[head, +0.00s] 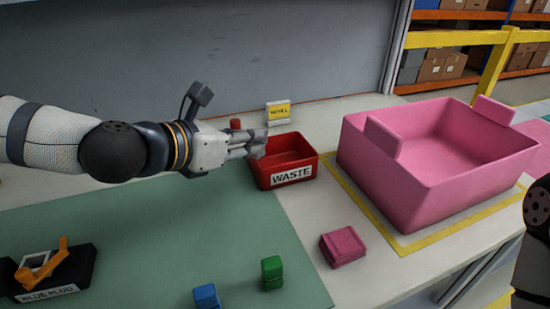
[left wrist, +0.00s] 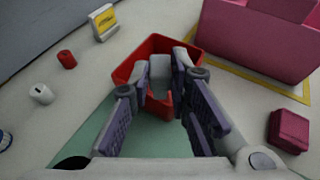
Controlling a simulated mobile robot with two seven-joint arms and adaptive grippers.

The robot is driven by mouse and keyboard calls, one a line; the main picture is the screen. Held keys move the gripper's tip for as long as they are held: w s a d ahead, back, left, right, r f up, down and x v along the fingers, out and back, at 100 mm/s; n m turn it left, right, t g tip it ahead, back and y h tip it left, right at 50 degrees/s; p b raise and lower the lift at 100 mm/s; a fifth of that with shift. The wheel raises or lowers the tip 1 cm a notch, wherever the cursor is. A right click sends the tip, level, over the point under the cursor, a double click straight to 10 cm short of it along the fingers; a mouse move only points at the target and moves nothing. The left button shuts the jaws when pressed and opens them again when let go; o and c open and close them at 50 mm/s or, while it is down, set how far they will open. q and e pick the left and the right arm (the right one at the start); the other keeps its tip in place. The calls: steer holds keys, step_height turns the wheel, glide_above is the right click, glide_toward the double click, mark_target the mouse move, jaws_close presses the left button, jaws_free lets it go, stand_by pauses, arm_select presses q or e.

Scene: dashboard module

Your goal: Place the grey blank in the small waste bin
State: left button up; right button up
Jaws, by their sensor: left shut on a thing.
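The small waste bin (head: 291,174) is a red open box with a "WASTE" label, standing at the right edge of the green mat. My left gripper (head: 256,146) is over the bin's left part in the head view. In the left wrist view, my left gripper (left wrist: 162,78) is shut on the grey blank (left wrist: 160,68), a small light block between the fingertips, with the red bin (left wrist: 133,68) around and beneath it. The blank's underside is hidden, so I cannot tell how high above the bin floor it is. My right gripper is out of view.
A large pink bin (head: 405,185) stands to the right, inside yellow tape. A pink block (head: 342,246), a green block (head: 271,272) and a blue block (head: 206,296) lie in front. A yellow-labelled sign (head: 278,112) and a red cylinder (head: 235,124) are behind.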

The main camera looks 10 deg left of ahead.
arm_select(q)
steer(key=s+r+m+g+h, duration=0.4)
steer(key=r+m+h, duration=0.1)
steer(key=m, duration=0.1)
steer(key=shift+r+g+p, duration=0.3)
steer(key=shift+r, duration=0.1)
steer(key=w+d+f+b, duration=0.1)
steer(key=w+f, duration=0.2)
steer(key=w+d+f+b, duration=0.1)
steer(key=w+f+b, duration=0.1)
steer(key=w+f, duration=0.1)
steer(key=w+d+f+b, duration=0.1)
steer(key=w+d+f, duration=0.1)
steer(key=w, duration=0.3)
steer(key=shift+w+f, duration=0.2)
steer(key=shift+f, duration=0.4)
steer(key=shift+w+d+f+b, duration=0.3)
steer(key=shift+w+b, duration=0.1)
steer(key=shift+w, duration=0.1)
steer(key=f, duration=0.2)
steer(key=f+b, duration=0.1)
steer(key=shift+w+f+h, duration=0.25)
steer(key=shift+f+h, duration=0.05)
steer(key=shift+r, duration=0.2)
steer(key=shift+f, duration=0.1)
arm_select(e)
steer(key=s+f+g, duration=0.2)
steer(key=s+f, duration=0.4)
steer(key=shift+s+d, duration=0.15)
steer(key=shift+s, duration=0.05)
